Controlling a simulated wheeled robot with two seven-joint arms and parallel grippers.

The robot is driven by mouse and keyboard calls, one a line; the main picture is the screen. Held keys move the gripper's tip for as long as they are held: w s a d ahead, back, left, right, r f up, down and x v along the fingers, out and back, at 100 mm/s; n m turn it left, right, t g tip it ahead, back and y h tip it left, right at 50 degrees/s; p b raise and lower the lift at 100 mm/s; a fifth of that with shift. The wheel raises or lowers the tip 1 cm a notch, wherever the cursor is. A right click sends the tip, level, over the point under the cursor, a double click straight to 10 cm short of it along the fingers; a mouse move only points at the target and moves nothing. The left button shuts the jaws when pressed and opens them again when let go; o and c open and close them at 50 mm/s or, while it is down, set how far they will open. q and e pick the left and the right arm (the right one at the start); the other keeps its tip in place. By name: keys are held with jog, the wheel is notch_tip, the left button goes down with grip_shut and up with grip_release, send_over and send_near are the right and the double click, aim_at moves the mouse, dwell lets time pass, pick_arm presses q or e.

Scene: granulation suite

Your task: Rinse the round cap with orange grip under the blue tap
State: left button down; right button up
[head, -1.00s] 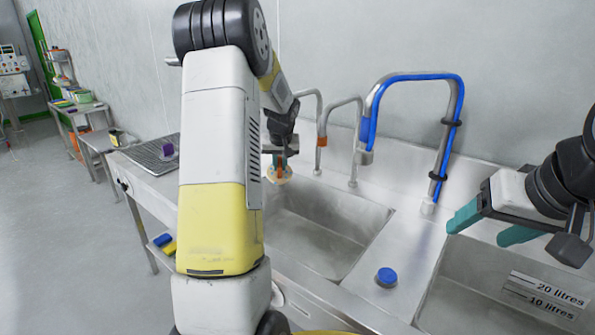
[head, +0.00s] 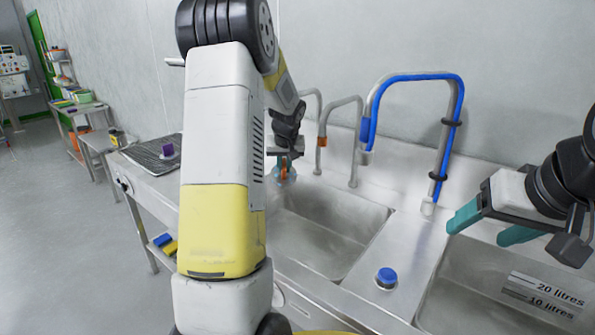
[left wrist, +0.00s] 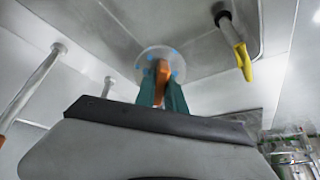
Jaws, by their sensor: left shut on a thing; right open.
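My left gripper (head: 284,160) is shut on the orange grip (left wrist: 162,78) of the round cap. In the left wrist view the cap's pale disc (left wrist: 160,62) shows blue patches beyond the teal fingers. In the head view the cap (head: 287,174) looks bluish, over the back left of the left basin. The blue tap (head: 412,77) arches at the back, its spout well to the right of the cap and apart from it. My right gripper (head: 490,225) is open and empty over the right basin's back edge.
A tap with an orange collar (head: 322,141) stands between the cap and the blue tap. A blue-topped round item (head: 386,277) sits on the strip between the left basin (head: 315,240) and right basin. A yellow-ended pipe (left wrist: 240,55) is near the cap.

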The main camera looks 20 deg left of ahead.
pick_arm(q)
jog(key=s+d, duration=0.3)
jog(key=s, duration=0.2)
jog(key=shift+s, duration=0.4)
dwell(1.3)
jog(key=s+d+r, duration=0.2)
jog(key=s+r, duration=0.2)
jog(key=shift+s+d, duration=0.15)
jog(key=shift+s, duration=0.05)
dwell(0.6)
